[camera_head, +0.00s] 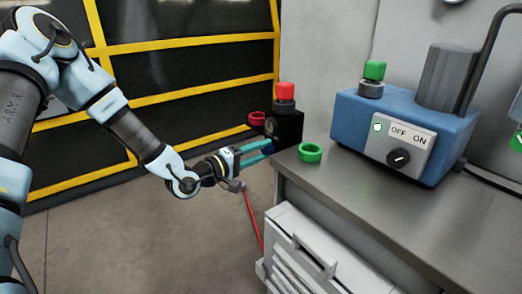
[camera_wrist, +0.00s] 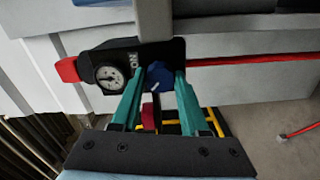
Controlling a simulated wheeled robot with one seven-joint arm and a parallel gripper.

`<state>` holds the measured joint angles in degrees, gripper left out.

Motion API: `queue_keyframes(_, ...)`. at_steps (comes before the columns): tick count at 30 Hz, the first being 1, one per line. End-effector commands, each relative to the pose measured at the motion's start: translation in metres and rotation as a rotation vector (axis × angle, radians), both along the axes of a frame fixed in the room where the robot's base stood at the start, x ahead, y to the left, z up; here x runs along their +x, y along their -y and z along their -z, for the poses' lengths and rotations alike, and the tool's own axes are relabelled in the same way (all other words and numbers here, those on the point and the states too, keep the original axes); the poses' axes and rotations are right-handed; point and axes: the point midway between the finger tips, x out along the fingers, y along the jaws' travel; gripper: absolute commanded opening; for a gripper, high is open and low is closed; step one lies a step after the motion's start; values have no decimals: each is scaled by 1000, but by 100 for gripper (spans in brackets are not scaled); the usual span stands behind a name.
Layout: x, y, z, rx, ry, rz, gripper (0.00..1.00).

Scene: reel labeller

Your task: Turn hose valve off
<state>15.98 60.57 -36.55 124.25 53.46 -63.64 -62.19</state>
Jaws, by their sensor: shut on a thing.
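The hose valve is a blue knob (camera_wrist: 158,74) with a white mark, on a black block (camera_wrist: 98,52) that also carries a round gauge (camera_wrist: 110,77). Part of a white label, seemingly "ON", shows beside the knob. My gripper (camera_wrist: 163,82) has one teal finger on each side of the knob and is shut on it. In the head view my gripper (camera_head: 268,147) reaches the black block (camera_head: 290,128) at the bench's left edge; the knob is hidden there. A red hose (camera_wrist: 250,60) runs off to the right in the wrist view.
A red button (camera_head: 285,91) tops the block. A red ring (camera_head: 256,119) is beside it, and a green ring (camera_head: 310,152) lies on the bench (camera_head: 350,184). A blue machine (camera_head: 400,120) with an OFF/ON switch stands farther right.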

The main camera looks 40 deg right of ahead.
Motion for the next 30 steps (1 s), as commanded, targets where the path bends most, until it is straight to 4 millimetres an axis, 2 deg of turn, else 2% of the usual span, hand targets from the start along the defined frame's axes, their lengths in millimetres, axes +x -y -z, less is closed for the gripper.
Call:
queue_keyframes(8,0,0,1,1,-2,-1,0)
queue_keyframes(9,0,0,1,1,-2,-1,49)
queue_keyframes(16,0,0,0,1,-1,-1,74)
queue_keyframes(25,1,-2,1,1,0,-1,74)
queue_keyframes(30,3,-23,2,2,-1,-3,74)
